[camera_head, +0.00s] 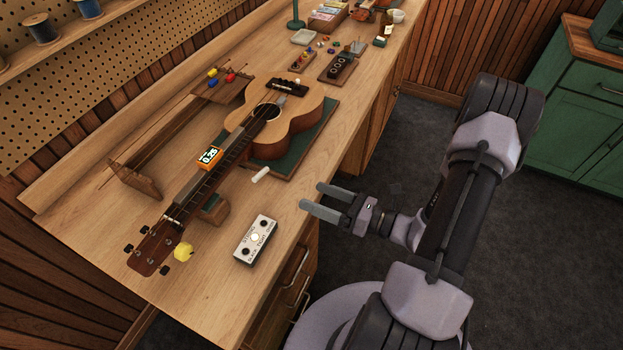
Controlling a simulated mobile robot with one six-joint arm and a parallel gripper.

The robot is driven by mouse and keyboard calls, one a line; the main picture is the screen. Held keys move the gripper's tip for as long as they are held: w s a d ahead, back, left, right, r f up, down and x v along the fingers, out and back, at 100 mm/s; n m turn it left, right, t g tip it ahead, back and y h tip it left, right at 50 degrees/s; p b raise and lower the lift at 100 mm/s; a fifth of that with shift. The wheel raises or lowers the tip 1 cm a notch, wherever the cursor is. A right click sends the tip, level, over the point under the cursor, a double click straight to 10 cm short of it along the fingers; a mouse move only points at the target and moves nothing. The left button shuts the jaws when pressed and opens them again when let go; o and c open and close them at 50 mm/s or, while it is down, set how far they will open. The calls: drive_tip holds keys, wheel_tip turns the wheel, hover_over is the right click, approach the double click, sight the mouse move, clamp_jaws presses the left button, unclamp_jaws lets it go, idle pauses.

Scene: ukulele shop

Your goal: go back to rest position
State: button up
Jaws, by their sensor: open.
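My gripper (320,202) is open and empty. Its two grey fingers point left, over the front edge of the wooden workbench (200,290). My arm reaches from the lower right, bent at a raised joint, above the dark floor. The fingers appear apart from everything on the bench. A ukulele (290,115) lies on a green mat (322,128), its neck toward the lower left. A small white cylinder (261,174) lies between the ukulele and my gripper. A pale box with a lit round button (256,238) sits left of and below the fingertips.
An orange device reading 0.25 (209,157) sits at the ukulele's neck, and a yellow piece (183,251) at its headstock. A wooden rack (135,180) stands behind. Small parts crowd the far bench. A green cabinet (580,130) stands right; dark floor (560,260) between is clear.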

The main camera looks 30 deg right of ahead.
drive_tip(key=s+a+r+n+g+b, duration=0.1)
drive_tip(key=s+a+r+n+g, duration=0.35)
drive_tip(key=a+n+g, duration=0.4)
drive_tip(key=s+a+r+n+g+b, duration=0.1)
drive_tip(key=s+a+r+n+g, duration=0.4)
drive_tip(key=n, duration=0.6)
wheel_tip(320, 180, up, 8)
drive_tip(key=s+n+t+h+b, duration=0.1)
drive_tip(key=n+t+h, duration=0.3)
drive_tip(key=n+h, duration=0.4)
drive_tip(key=s+n, duration=0.1)
drive_tip(key=n, duration=0.1)
drive_tip(key=shift+n+t+h+b, duration=0.3)
drive_tip(key=shift+n+t+b, duration=0.05)
drive_tip(key=shift+b, duration=0.05)
